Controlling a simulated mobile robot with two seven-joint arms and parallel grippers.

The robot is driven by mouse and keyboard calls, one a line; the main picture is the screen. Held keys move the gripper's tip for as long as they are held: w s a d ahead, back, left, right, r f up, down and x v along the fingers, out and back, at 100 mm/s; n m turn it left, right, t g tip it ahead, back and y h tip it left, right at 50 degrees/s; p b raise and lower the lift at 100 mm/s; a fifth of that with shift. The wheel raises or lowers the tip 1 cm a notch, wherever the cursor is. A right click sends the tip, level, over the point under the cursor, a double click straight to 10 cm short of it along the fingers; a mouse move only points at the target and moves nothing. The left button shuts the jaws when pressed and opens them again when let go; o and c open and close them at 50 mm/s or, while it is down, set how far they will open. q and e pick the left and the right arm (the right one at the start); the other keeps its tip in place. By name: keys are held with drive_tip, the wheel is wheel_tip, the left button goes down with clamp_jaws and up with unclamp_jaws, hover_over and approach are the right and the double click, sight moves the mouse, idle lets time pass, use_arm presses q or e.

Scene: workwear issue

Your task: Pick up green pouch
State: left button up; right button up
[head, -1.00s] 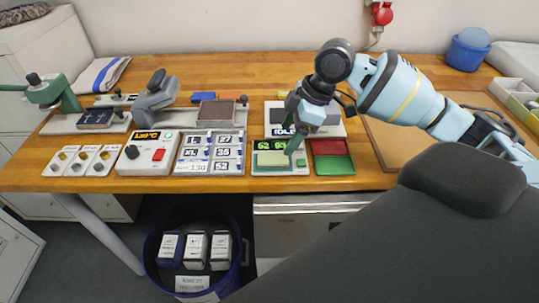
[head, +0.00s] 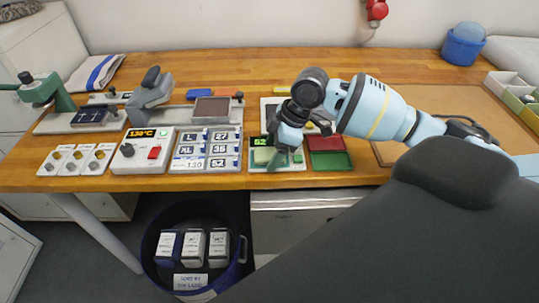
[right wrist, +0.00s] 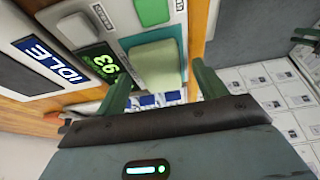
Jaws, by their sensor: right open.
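The green pouch (head: 264,155) is a pale green, flat, rounded block. The right wrist view shows the pouch (right wrist: 156,66) close ahead, between the lines of my two fingers. My right gripper (head: 286,159) is over the device, just right of the pouch in the head view, and covers part of the device. Its fingers (right wrist: 163,88) are apart with nothing held between them. Whether a finger touches the pouch cannot be told. My left gripper is not in view.
Right of the device is a red and green tray (head: 328,161). Left are a panel of size labels (head: 207,149) and a box with an orange display (head: 140,152). A blue bin (head: 155,243) with several packs stands below the front edge. The back of the table is mostly clear.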

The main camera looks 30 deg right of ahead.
sight(264, 156)
drive_tip(key=c, duration=1.1)
drive_tip(key=shift+c, duration=0.2)
drive_tip(key=shift+r, duration=0.1)
drive_tip(key=shift+r, duration=0.45)
drive_tip(key=r, duration=0.2)
drive_tip(key=shift+s+a+r, duration=0.3)
drive_tip(key=shift+s, duration=0.05)
drive_tip(key=s+a+r, duration=0.1)
drive_tip(key=s+a, duration=0.9)
drive_tip(key=s, duration=0.1)
drive_tip(key=shift+r+p, duration=0.15)
drive_tip(key=shift+p, duration=0.25)
